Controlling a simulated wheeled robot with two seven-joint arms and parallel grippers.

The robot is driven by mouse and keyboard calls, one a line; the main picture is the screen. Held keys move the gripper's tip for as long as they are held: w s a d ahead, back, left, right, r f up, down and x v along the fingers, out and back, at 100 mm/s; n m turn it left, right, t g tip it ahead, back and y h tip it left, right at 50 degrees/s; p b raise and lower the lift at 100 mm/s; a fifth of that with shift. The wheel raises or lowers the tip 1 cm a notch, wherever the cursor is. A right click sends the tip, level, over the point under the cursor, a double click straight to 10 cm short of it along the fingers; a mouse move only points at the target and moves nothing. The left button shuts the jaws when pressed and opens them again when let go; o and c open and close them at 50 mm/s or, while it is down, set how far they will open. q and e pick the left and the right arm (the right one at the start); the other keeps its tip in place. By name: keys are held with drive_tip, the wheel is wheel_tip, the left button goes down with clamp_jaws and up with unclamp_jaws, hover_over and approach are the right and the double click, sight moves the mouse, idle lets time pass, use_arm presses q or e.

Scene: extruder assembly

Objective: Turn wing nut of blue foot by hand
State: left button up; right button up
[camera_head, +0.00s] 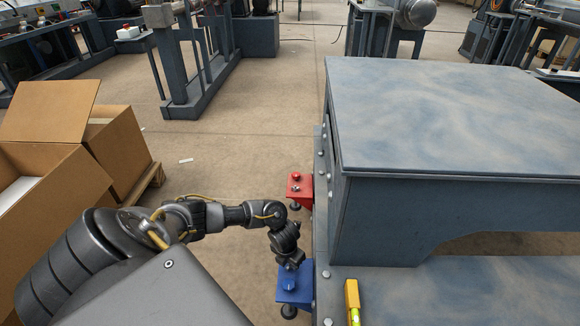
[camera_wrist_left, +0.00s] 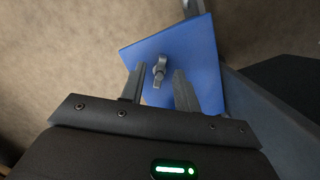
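The blue foot (camera_head: 294,290) is fixed at the lower left side of the grey machine, and it fills the middle of the left wrist view (camera_wrist_left: 205,62). Its grey wing nut (camera_wrist_left: 160,69) stands on the blue plate. My left gripper (camera_wrist_left: 156,74) points down at the plate, with a finger on either side of the wing nut and gaps showing between; the wing nut lies slightly beyond the fingertips in the picture. In the head view my left gripper (camera_head: 291,265) is just above the blue foot, its fingers hard to make out. My right gripper is not in view.
A red foot (camera_head: 300,188) sits farther along the same machine edge. The grey machine (camera_head: 440,115) stands to the right, with a yellow level (camera_head: 352,302) on its lower ledge. Open cardboard boxes (camera_head: 55,150) stand at left. The floor between is mostly clear.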

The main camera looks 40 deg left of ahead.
use_arm(q)
wheel_tip(320, 180, up, 6)
drive_tip(key=p, duration=0.5)
drive_tip(key=shift+f, duration=0.1)
wheel_tip(320, 180, up, 11)
drive_tip(key=s+p, duration=0.1)
drive_tip(key=p, duration=0.3)
drive_tip(key=shift+s+f+p, duration=0.15)
drive_tip(key=shift+s+p, duration=0.15)
drive_tip(key=shift+p, duration=0.1)
drive_tip(key=shift+s+d, duration=0.1)
drive_tip(key=shift+d, duration=0.05)
